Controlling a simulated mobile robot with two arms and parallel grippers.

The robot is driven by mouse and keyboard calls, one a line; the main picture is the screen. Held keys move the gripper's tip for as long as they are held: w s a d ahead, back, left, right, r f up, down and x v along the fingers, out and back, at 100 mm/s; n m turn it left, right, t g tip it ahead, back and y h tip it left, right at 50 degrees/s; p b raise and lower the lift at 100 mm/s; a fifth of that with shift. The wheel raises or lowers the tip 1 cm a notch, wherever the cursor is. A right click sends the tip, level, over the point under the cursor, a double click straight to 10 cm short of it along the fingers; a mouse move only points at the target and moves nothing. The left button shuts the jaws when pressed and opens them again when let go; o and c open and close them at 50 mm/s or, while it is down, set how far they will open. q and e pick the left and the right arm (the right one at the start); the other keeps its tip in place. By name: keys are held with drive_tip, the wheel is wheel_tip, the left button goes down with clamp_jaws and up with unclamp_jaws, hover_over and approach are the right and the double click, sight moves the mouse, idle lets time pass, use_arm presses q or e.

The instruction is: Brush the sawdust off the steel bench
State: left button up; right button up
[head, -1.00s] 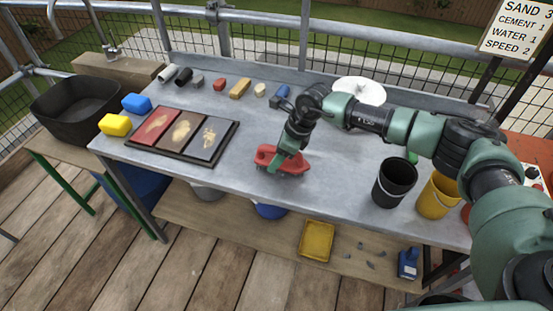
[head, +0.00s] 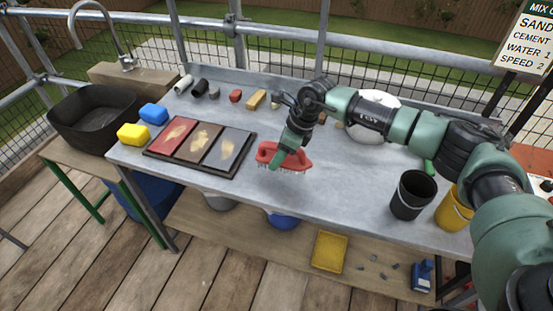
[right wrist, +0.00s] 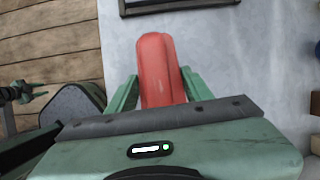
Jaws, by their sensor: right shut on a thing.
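My right gripper (head: 279,163) is shut on a red brush (head: 296,158), with the bristles facing down. The brush is over the middle of the steel bench (head: 330,185), near its front; it looks slightly raised, though I cannot be sure it is clear of the surface. In the right wrist view the red brush (right wrist: 160,70) sits between the green fingers of my right gripper (right wrist: 161,90). Pale tan dusty patches lie on the red, brown and grey panels of a dark tray (head: 241,174); I make out no clear sawdust on the bare steel. What looks like my left gripper (right wrist: 30,91) shows small at the left of the right wrist view.
Yellow (head: 133,134) and blue (head: 153,112) blocks sit at the bench's left end. Small blocks line the back. A black bucket (head: 411,196) and a yellow bucket (head: 455,210) stand right. A yellow tray (head: 329,252) is on the shelf below.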

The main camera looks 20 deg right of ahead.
drive_tip(key=r, duration=0.1)
drive_tip(key=r+p, duration=0.1)
drive_tip(key=shift+w+a+r, duration=0.15)
drive_tip(key=shift+w+r, duration=0.05)
drive_tip(key=shift+r, duration=0.15)
drive_tip(key=shift+s+r, duration=0.1)
drive_tip(key=shift+r, duration=0.5)
